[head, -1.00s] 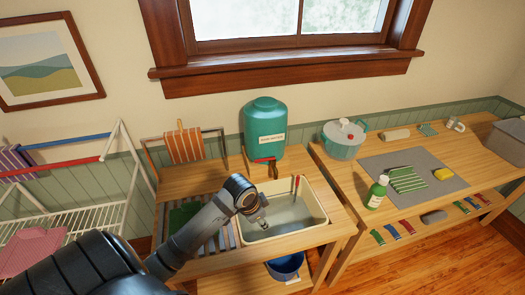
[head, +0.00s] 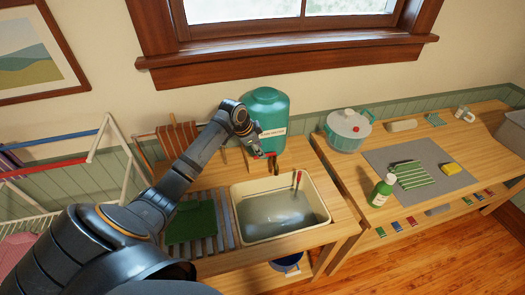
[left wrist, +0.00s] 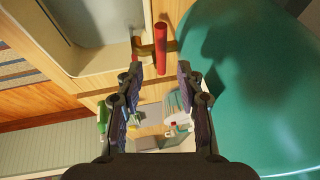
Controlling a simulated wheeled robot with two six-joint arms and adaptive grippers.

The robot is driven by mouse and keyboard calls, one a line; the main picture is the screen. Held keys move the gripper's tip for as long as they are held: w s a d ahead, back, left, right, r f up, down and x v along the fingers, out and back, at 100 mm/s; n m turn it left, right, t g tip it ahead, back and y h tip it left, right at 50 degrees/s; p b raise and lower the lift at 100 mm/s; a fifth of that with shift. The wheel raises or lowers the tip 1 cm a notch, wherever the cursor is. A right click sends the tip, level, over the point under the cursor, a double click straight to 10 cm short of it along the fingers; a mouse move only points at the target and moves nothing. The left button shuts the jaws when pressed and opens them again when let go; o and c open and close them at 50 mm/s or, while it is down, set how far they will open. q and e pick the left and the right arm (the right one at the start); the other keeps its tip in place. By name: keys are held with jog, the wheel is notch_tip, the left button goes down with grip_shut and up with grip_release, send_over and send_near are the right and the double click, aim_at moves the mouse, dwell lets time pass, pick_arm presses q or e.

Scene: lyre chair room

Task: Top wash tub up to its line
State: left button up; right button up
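The wash tub (head: 290,234) is a cream rectangular basin set in the wooden stand, with greyish water in it. A thin red-topped stick (head: 298,180) stands at its back edge. I cannot make out a fill line. The teal water dispenser (head: 266,106) stands behind the tub. Its tap has a red lever (left wrist: 161,48), and the brass spout (left wrist: 143,49) shows beside it in the left wrist view. My left gripper (head: 264,156) is at the dispenser's tap. In the left wrist view the gripper (left wrist: 158,72) is open, with the lever just beyond its fingertips. My right gripper is out of view.
A green cloth (head: 192,222) lies on the slatted rack left of the tub. The right table holds a lidded pot (head: 347,132), a green bottle (head: 381,190), a grey mat (head: 440,180) and a yellow sponge (head: 449,169). A blue bucket (head: 287,264) sits below the tub.

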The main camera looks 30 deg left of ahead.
pick_arm(q)
jog(key=x, duration=0.4)
jog(key=shift+w+a+f, duration=0.1)
jog(key=shift+w, duration=0.05)
jog(key=shift+f+p, duration=0.1)
jog(key=shift+p, duration=0.2)
jog(key=shift+f, duration=0.1)
jog(key=c, duration=0.7)
grip_shut()
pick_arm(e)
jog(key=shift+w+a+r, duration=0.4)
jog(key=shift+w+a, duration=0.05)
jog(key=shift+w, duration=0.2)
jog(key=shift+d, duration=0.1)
pick_arm(q)
jog(key=shift+w, duration=0.1)
